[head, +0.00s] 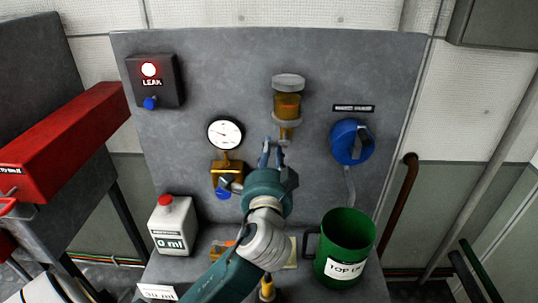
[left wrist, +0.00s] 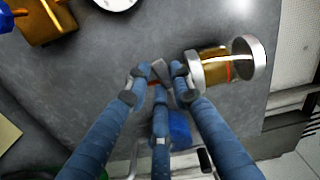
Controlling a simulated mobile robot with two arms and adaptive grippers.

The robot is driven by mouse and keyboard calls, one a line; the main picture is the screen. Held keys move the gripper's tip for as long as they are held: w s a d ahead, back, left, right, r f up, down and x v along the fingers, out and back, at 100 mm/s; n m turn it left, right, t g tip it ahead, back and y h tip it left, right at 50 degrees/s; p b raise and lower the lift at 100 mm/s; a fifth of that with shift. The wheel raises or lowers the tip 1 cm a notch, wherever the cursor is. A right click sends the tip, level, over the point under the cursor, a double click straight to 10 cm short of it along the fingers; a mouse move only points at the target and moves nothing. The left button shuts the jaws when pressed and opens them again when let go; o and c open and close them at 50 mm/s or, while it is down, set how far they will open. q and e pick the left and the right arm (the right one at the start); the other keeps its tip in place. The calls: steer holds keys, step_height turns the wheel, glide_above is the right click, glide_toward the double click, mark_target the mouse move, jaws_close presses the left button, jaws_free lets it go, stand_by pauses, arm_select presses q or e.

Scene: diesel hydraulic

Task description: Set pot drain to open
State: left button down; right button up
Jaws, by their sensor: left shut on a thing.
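The pot (head: 287,104) is a small amber-filled glass bowl with grey end caps, mounted on the grey panel. It lies at the right of the left wrist view (left wrist: 215,68). A brass stem (head: 285,132) hangs under it. My left gripper (head: 271,147) is at the pot's lower end, fingers pointing at the panel. In the left wrist view its fingertips (left wrist: 158,82) are closed around a small grey piece with a bit of red, the pot drain handle (left wrist: 161,72). The fingers hide most of it, so its exact setting cannot be told. My right gripper is not in view.
A gauge (head: 225,133) and brass block (head: 228,176) are left of my gripper; a blue selector (head: 352,142) is right. A leak box (head: 152,82) has a lit lamp. A white bottle (head: 172,226) and green jug (head: 345,247) stand below, flanking my arm.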

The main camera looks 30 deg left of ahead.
arm_select(q)
steer(key=shift+w+d+f+n+b, duration=0.2)
steer(key=shift+f+n+b, duration=0.15)
steer(key=shift+n+b, duration=0.5)
steer(key=shift+w+d+f+n+b, duration=0.1)
steer(key=shift+d+f+n+b, duration=0.25)
steer(key=shift+n, duration=0.8)
steer(key=shift+a, duration=0.15)
steer(key=c, duration=1.5)
jaws_free()
steer(key=shift+v, duration=3.75)
